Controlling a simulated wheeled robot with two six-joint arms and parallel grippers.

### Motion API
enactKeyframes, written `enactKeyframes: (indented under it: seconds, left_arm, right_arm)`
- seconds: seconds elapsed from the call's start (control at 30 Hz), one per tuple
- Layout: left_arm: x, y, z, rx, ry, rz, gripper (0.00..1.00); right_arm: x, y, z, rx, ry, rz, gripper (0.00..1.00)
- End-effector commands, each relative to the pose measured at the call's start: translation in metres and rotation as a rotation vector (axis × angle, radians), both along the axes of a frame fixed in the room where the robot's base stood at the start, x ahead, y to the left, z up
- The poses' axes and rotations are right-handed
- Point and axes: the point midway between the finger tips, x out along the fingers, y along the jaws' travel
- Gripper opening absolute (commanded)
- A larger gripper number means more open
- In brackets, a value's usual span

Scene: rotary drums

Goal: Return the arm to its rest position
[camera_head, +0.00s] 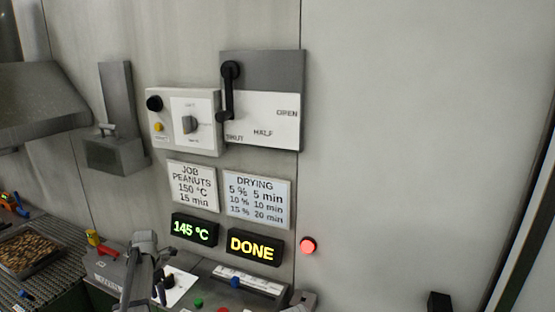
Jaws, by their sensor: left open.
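My left gripper (150,283) is at the lower left, a grey arm part with dark fingers, in front of the control desk. It is open and I see nothing between its fingers. It overlaps a white sheet (180,287) on the desk in the picture; I cannot tell whether it touches it.
A wall panel has a black lever (229,92) pointing down near SHUT and a knob box (185,121). Displays read 145 °C (194,229) and DONE (255,247), beside a lit red lamp (308,245). A tray of peanuts (28,250) is at left. The right wall is bare.

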Motion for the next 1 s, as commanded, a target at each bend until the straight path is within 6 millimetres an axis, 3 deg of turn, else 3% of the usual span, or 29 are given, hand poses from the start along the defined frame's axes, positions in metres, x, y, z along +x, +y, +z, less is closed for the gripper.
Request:
enactKeyframes:
  seconds: [0.27, 0.47, 0.7, 0.9, 1.0]
  left_arm:
    - [-0.023, -0.061, -0.018, 0.005, 0.012, -0.341, 0.53]
    - [-0.055, -0.127, -0.037, 0.009, 0.028, -0.752, 0.53]
    - [-0.128, -0.228, -0.070, 0.006, 0.067, -1.525, 0.53]
    - [-0.196, -0.289, -0.095, -0.004, 0.107, -2.168, 0.53]
    - [-0.225, -0.308, -0.105, -0.012, 0.128, -2.436, 0.53]
  right_arm:
    - [0.000, 0.000, -0.018, 0.000, 0.000, 0.002, 0.65]
    - [0.000, 0.000, -0.037, -0.001, 0.000, 0.003, 0.65]
    - [0.000, 0.000, -0.071, -0.002, 0.000, 0.006, 0.65]
    - [0.000, 0.000, -0.097, -0.001, -0.001, 0.009, 0.65]
    - [0.000, 0.000, -0.106, -0.001, -0.001, 0.010, 0.65]
